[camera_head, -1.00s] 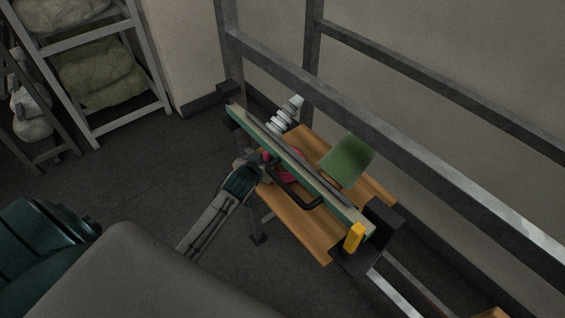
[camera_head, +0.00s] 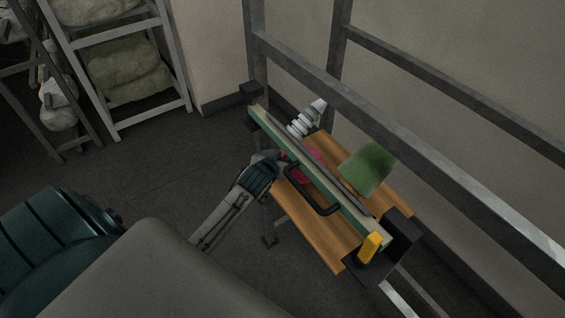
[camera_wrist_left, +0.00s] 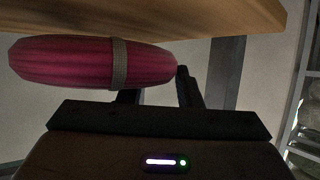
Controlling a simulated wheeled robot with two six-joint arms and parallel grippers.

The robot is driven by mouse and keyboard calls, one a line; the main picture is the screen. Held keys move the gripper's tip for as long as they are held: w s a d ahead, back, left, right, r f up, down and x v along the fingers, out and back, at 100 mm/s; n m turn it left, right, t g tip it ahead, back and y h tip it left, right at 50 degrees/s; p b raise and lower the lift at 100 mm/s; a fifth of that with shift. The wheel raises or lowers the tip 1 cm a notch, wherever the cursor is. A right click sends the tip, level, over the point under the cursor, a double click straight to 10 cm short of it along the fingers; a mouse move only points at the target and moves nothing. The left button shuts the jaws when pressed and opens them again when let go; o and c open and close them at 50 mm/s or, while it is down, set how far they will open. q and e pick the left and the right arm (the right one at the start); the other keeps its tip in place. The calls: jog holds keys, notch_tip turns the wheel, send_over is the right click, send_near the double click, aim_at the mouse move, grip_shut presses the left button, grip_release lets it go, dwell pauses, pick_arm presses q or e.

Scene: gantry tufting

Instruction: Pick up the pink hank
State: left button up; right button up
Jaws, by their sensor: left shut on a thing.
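The pink hank (camera_wrist_left: 75,62) is a plump magenta bundle with a grey band around its middle, lying across the upper left of the left wrist view. My left gripper (camera_wrist_left: 158,92) is shut on it, with one finger partly hidden behind the hank. In the head view my left gripper (camera_head: 276,157) is at the near side of the green-edged beam, by the left end of the wooden table. A little pink shows at its fingertips. More pink (camera_head: 302,178) shows around the beam; I cannot tell whether it is the same thing. My right gripper is not in view.
The beam (camera_head: 341,222) with a black handle (camera_head: 322,208) crosses the wooden table (camera_head: 333,244). A green pad (camera_head: 367,167), white spools (camera_head: 301,124) and a yellow block (camera_head: 370,246) are close by. A metal frame rail (camera_head: 350,82) runs behind.

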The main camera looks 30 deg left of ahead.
pick_arm(q)
jog(key=s+d+r+b, duration=0.1)
jog(key=s, duration=0.7)
jog(key=s+d+r+b, duration=0.1)
jog(key=s+d+b, duration=0.1)
jog(key=s, duration=0.5)
jog(key=shift+s+r, duration=0.35)
jog(key=shift+d, duration=0.1)
